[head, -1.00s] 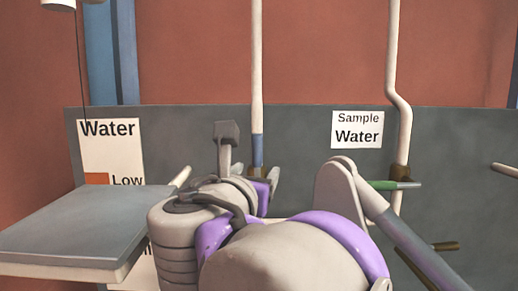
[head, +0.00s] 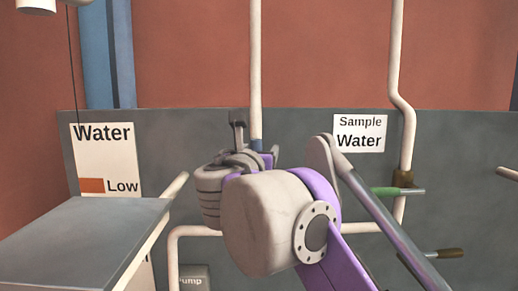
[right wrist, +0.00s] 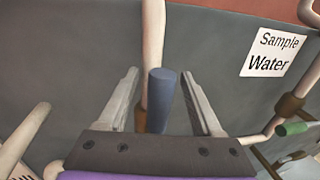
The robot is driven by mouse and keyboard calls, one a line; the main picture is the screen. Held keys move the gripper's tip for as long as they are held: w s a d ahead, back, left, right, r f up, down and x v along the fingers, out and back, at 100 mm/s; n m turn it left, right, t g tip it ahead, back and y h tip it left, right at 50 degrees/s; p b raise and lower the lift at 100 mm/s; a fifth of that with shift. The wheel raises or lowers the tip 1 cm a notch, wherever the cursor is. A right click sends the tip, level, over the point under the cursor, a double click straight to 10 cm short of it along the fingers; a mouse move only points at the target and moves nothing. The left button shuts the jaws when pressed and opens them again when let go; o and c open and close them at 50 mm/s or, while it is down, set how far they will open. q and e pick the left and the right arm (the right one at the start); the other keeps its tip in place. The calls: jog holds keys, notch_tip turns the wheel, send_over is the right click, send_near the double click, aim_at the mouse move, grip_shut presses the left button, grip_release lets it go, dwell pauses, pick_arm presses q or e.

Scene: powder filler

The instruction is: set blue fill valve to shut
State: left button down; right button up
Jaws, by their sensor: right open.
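The blue valve handle (right wrist: 163,98) shows in the right wrist view as a blue cylinder in front of a white vertical pipe. My right gripper (right wrist: 160,74) is open, with one finger on each side of the handle. Clear gaps show on both sides, so neither finger is seen touching it. In the head view only a small bit of blue (head: 257,146) shows at the pipe, above my right wrist. My left gripper is not in view.
A green-handled valve (head: 385,191) sits on the right pipe below the "Sample Water" sign (head: 360,134). A brown-ended handle (head: 445,253) is lower right. A grey flat-topped surface (head: 85,235) stands at left, below the "Water" sign (head: 105,160). A pump box (head: 194,277) is low down.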

jog(key=shift+w, duration=0.15)
jog(key=shift+c, duration=0.4)
grip_shut()
dwell(1.0)
